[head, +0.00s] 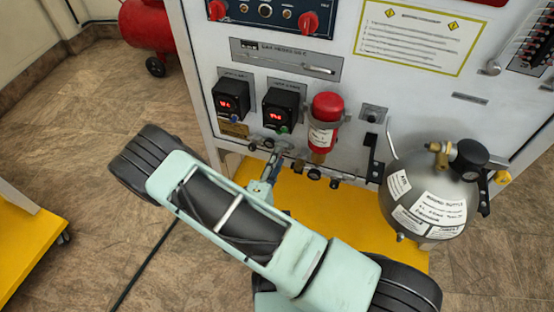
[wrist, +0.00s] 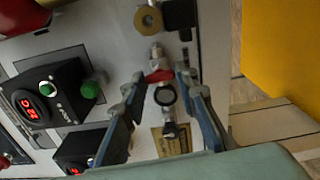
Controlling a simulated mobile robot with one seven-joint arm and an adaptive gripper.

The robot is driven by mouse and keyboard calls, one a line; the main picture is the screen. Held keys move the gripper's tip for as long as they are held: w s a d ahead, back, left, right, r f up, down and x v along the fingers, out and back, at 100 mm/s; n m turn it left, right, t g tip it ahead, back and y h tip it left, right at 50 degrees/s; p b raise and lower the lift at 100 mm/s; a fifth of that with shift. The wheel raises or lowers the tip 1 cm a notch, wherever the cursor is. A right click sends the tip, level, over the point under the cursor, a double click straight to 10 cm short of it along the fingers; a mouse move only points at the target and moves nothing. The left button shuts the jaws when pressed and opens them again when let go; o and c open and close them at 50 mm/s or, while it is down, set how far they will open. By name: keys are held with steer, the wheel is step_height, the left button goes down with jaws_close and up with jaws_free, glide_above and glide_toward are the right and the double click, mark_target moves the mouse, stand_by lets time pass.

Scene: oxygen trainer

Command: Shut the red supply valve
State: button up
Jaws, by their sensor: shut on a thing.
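The red supply valve shows in the wrist view as a small red handle (wrist: 158,76) on a metal fitting, above a dark round port. My gripper (wrist: 162,80) has one finger on each side of this handle and is shut on it. In the head view my gripper (head: 273,165) reaches the lower front of the trainer panel, below the digital meters. There the red handle is hidden or too small to make out.
Two black digital meters (head: 233,97) (head: 280,107) sit above my gripper. A red cylinder (head: 326,110) is clamped to their right, and a grey tank (head: 430,200) stands further right. A yellow base (head: 345,215) lies below. Open tiled floor (head: 80,140) is at left.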

steer(key=shift+m, duration=0.5)
steer(key=o, duration=1.2)
steer(key=shift+c, duration=0.2)
